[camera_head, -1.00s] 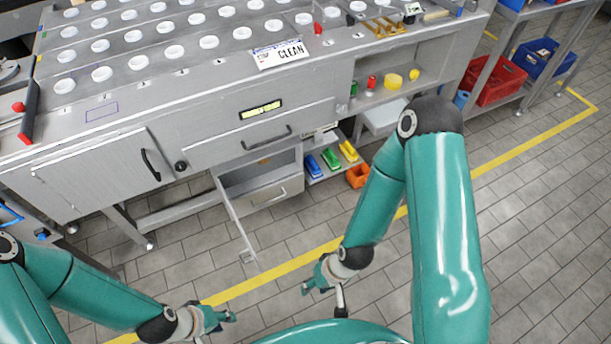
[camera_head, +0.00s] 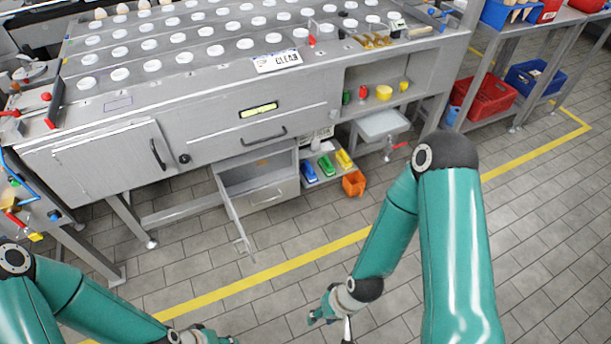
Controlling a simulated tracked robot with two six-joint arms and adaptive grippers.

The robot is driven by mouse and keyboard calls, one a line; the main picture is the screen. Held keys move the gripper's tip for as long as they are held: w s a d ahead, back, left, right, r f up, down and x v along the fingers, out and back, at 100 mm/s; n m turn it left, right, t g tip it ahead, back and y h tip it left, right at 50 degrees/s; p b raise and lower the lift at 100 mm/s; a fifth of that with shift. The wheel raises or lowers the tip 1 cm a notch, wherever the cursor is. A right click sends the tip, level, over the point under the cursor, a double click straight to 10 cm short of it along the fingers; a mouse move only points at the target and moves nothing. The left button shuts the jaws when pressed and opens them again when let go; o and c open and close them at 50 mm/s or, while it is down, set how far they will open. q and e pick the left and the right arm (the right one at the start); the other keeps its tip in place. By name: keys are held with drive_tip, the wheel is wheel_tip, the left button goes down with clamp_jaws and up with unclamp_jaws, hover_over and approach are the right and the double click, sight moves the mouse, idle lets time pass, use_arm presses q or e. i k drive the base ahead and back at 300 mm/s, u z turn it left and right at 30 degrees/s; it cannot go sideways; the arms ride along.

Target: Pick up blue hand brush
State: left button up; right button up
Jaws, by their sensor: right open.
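The blue hand brush (camera_head: 310,174) lies on a low shelf under the metal workbench, at the left of a row with a green brush (camera_head: 326,166) and a yellow brush (camera_head: 344,159). My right gripper (camera_head: 313,318) is open and empty above the floor, well in front of the shelf and apart from the brushes. My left gripper (camera_head: 228,340) shows at the bottom edge of the view, partly cut off, so its jaws cannot be judged.
A shelf with cups is above. The tiled floor (camera_head: 300,265) with a yellow line is clear before the bench.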

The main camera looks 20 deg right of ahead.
sight(308, 171)
drive_tip(key=z, duration=0.1)
drive_tip(key=i, duration=0.95)
drive_tip(key=u, duration=0.05)
